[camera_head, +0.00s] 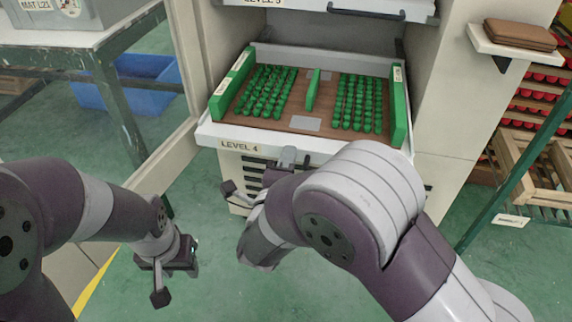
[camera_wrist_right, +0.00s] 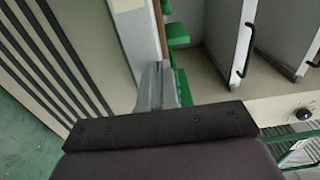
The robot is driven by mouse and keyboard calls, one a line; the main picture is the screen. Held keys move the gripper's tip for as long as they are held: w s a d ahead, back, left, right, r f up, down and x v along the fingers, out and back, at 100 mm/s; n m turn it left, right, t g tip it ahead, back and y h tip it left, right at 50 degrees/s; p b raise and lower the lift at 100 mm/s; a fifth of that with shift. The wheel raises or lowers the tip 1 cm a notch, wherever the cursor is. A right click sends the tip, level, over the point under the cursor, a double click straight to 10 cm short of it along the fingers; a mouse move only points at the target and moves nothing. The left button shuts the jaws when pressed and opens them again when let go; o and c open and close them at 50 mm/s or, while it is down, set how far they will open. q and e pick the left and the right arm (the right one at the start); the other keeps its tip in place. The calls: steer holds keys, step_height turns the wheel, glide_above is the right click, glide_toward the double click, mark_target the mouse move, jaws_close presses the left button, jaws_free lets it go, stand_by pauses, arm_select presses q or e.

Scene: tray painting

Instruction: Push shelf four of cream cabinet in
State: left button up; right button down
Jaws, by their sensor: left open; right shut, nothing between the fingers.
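Shelf four (camera_head: 233,137) of the cream cabinet (camera_head: 447,110) is pulled out, with its front labelled LEVEL 4. It carries a brown board with two blocks of green pegs and upright green strips. My right gripper (camera_head: 288,157) is at the middle of the shelf's front edge, shut and empty. In the right wrist view its grey fingers (camera_wrist_right: 156,82) are together beside the shelf's pale front (camera_wrist_right: 137,35); I cannot tell if they touch. My left gripper (camera_head: 168,266) is open and empty, low to the left of the cabinet, away from the shelf.
The LEVEL 3 shelf (camera_head: 300,6) is above, with a black handle. Louvred cabinet fronts are below. A bracket with a brown wallet (camera_head: 520,34) juts from the cabinet's right side. A table with a grey box (camera_head: 90,12) and a blue bin (camera_head: 125,88) stand left.

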steer(key=b+x, duration=0.2)
steer(key=x, duration=2)
steer(key=shift+w+f, duration=0.1)
steer(key=shift+w, duration=0.1)
steer(key=shift+w+d+r, duration=0.1)
steer(key=shift+r, duration=0.2)
